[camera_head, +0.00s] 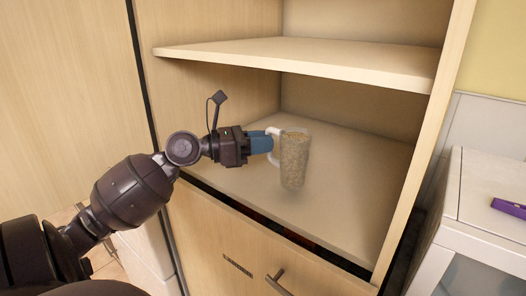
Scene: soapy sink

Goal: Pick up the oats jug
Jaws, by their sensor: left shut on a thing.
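The oats jug (294,161) is a clear, tapered jug filled with beige oats, with a white handle on its left side. It is upright over the lower shelf (353,172) of an open wooden cabinet, near the front edge. I cannot tell whether its base touches the shelf. My left gripper (271,143) comes in from the left, its blue fingers shut on the jug's handle. My right gripper is not in view.
An upper shelf (320,60) runs above the jug. The cabinet's right side wall (428,150) stands to the right, with clear shelf between. Below is a drawer front with a metal handle (278,283). A white appliance (485,205) with a purple item (509,208) stands at far right.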

